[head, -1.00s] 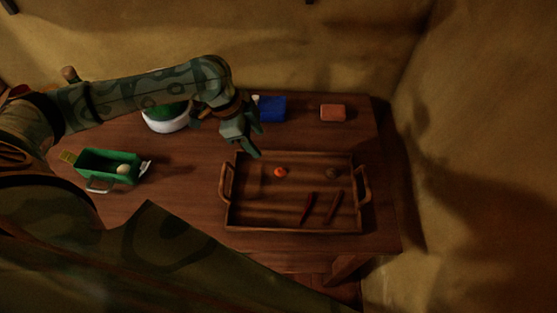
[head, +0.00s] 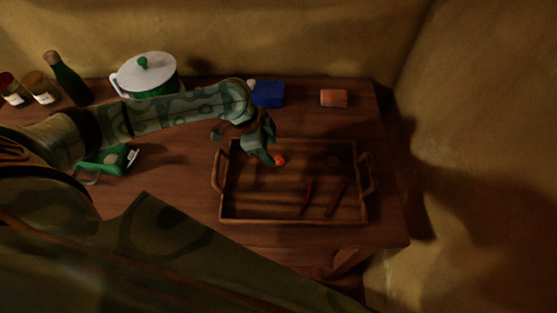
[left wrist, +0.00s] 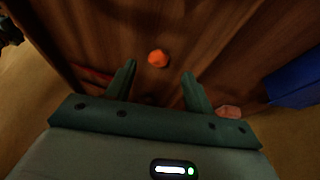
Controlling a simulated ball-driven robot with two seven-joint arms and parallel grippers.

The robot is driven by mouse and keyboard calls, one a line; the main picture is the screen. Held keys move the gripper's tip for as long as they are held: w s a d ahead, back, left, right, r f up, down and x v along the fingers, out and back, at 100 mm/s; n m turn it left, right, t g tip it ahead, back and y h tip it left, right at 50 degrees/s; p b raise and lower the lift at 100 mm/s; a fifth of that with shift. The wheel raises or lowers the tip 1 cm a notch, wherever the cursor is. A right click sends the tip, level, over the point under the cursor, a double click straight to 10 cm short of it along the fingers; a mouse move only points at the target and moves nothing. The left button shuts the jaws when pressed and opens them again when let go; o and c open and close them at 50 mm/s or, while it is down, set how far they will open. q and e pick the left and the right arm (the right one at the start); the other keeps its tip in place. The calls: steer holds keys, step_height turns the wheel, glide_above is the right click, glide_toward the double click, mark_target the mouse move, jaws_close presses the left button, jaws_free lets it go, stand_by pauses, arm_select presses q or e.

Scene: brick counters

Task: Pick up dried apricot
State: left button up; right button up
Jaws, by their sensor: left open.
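The dried apricot (head: 280,160) is a small orange lump in the left back part of the wooden tray (head: 232,205). It also shows in the left wrist view (left wrist: 158,58), just beyond and between my fingertips. My left gripper (head: 268,158) is open and empty above the tray, close beside the apricot on its left in the head view. In the left wrist view its two fingers (left wrist: 156,75) stand apart with nothing between them. My right gripper is not in view.
In the tray lie two dark red-brown sticks (head: 307,197) and a small dark round thing (head: 333,161). Behind it stand a blue box (head: 268,94) and an orange-brown block (head: 333,98). A white lidded pot (head: 149,75), bottle (head: 68,78), jars and green container (head: 105,161) are left.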

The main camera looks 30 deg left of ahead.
mark_target(278, 158)
arm_select(q)
steer(key=b+x, duration=0.1)
steer(key=x, duration=0.3)
steer(key=shift+s, duration=0.1)
steer(key=shift+r, duration=0.15)
steer(key=c, duration=1)
steer(key=shift+c, duration=0.2)
steer(key=shift+r, duration=0.3)
step_height(278, 158, up, 2)
steer(key=shift+r+p, duration=0.15)
steer(key=shift+p, duration=0.5)
steer(key=s+r+p, duration=0.4)
steer(key=s+r, duration=0.6)
steer(key=s, duration=0.4)
steer(key=shift+a, duration=0.45)
